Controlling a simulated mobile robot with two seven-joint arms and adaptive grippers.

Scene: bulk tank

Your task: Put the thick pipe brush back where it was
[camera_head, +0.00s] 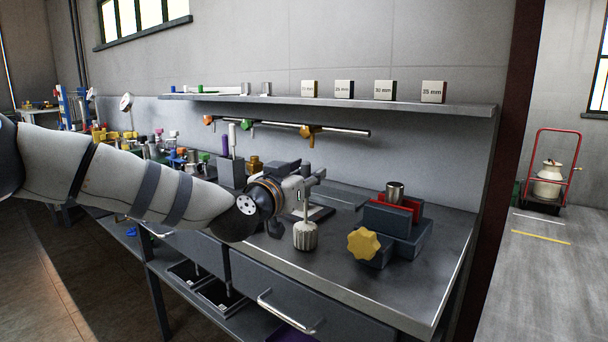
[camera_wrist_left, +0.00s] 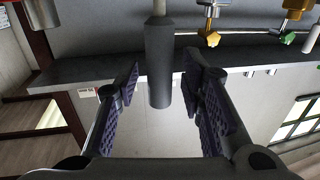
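The thick pipe brush (camera_head: 305,236) has a wide, pale grey bristle head on a thin stem. It is upright, head down, over the front of the bench in the head view. I cannot tell whether the head touches the bench top. Its dark grey handle (camera_wrist_left: 158,65) shows in the left wrist view between the two fingers of my left gripper (camera_wrist_left: 165,85). The fingers are spread, with a visible gap on each side of the handle. In the head view my left gripper (camera_head: 304,186) is at the brush's upper end and partly hides it. My right gripper is not in view.
A dark vise (camera_head: 400,238) with red jaws, a metal tube (camera_head: 395,191) and a yellow knob stands to the right. A rail (camera_head: 340,130) with coloured holders runs beneath the shelf (camera_head: 460,108), which bears size blocks. Many small items crowd the left bench. The bench's right front is clear.

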